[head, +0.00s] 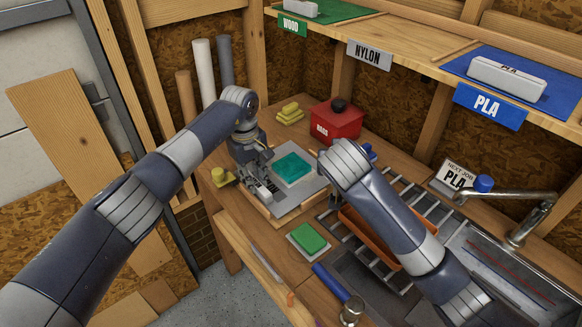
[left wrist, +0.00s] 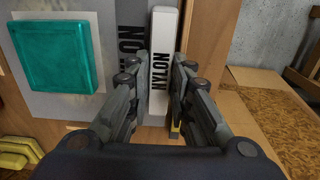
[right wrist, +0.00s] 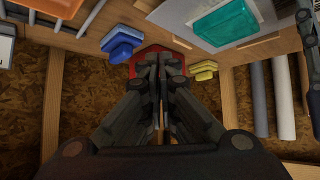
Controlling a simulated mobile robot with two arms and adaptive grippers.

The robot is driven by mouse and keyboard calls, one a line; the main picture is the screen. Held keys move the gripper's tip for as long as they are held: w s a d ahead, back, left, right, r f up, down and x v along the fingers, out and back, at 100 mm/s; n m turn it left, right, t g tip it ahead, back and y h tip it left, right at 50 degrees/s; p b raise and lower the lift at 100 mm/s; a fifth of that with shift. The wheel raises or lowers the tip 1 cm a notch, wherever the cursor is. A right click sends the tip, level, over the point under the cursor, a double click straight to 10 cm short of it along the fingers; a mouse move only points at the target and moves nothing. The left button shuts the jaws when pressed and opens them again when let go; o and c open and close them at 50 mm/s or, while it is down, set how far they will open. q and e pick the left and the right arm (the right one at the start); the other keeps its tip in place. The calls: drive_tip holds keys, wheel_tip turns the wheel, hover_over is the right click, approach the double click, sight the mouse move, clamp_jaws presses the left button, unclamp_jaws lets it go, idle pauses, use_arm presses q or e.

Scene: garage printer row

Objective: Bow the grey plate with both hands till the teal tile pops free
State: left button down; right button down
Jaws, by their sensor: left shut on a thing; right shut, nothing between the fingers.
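The grey plate (head: 309,187) lies on the bench, with the square teal tile (head: 292,168) flat on it. In the left wrist view the tile (left wrist: 63,52) sits left of a white bar marked NYLON (left wrist: 162,50) along the plate's edge. My left gripper (head: 262,186) is shut on this white bar, one finger on each side. My right gripper (right wrist: 160,68) is shut and empty, apart from the plate, with the tile (right wrist: 223,22) off to its upper right in the right wrist view. In the head view my right wrist hides its fingers.
A red RAGS box (head: 336,122) and yellow blocks (head: 290,112) stand behind the plate. A green tile on a pale sheet (head: 308,238) and a blue-handled hammer (head: 335,285) lie in front. An orange tray (head: 370,235) and the sink tap (head: 515,205) are at right.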

drive_tip(key=w+f+n+g+y, duration=0.1)
drive_tip(key=w+n+g+y, duration=0.2)
drive_tip(key=w, duration=0.4)
drive_tip(key=shift+g+h, duration=0.4)
drive_tip(key=shift+g, duration=0.1)
drive_tip(key=shift+w+d+f, duration=0.1)
drive_tip(key=shift+d+f, duration=0.05)
drive_tip(key=shift+f, duration=1.6)
drive_tip(key=shift+d+f, duration=0.15)
drive_tip(key=shift+f, duration=1.55)
drive_tip(key=shift+f, duration=0.5)
drive_tip(key=shift+f, duration=0.25)
wheel_tip(320, 180, up, 8)
drive_tip(key=shift+r, duration=0.15)
idle(0.6)
use_arm(q)
drive_tip(key=c, duration=1.4)
unclamp_jaws()
drive_tip(key=shift+o, duration=0.2)
